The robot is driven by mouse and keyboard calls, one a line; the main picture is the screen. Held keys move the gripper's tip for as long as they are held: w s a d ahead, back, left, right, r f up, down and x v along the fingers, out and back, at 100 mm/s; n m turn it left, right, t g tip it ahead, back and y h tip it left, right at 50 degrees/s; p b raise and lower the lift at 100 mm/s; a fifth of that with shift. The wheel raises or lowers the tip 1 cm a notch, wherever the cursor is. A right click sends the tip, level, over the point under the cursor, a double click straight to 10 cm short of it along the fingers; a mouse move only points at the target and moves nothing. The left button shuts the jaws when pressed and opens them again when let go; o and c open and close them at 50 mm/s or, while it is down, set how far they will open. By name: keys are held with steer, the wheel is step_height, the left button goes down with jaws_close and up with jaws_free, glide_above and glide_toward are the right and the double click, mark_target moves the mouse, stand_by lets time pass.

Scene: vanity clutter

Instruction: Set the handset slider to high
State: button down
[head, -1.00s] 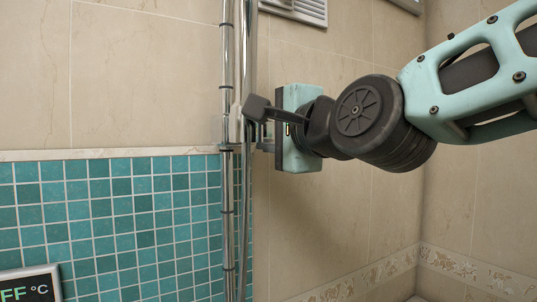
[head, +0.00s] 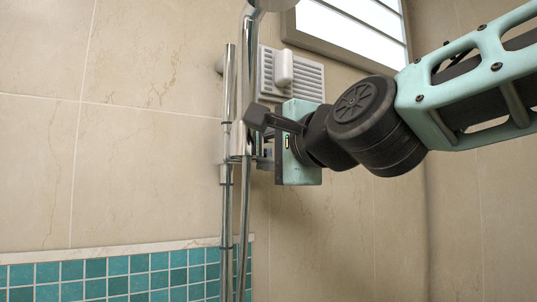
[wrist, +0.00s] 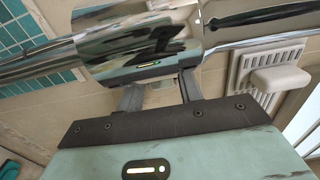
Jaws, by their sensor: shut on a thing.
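The handset slider is a chrome block (head: 238,140) on the vertical chrome rail (head: 229,85). In the wrist view the slider (wrist: 135,35) fills the upper middle as a large shiny cylinder, with the rail (wrist: 40,65) running out to the left. The shower handset (head: 270,4) shows in part at the top edge of the head view, above the slider. My gripper (head: 264,153) reaches in from the right and is shut on the slider. Both dark fingers (wrist: 159,82) meet it in the wrist view; their exact contact is hidden behind the chrome.
A vent grille (head: 305,78) with a white block on it is on the wall behind my gripper. A bright window (head: 350,28) is at the upper right. A flexible hose (head: 245,210) hangs beside the rail. Teal tiles (head: 120,278) cover the lower wall.

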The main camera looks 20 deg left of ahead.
stand_by(0.3)
steer(key=c, duration=0.9)
jaws_free()
steer(key=shift+d+f, duration=0.1)
steer(key=shift+b+v, duration=4.45)
steer(key=shift+v, duration=1.5)
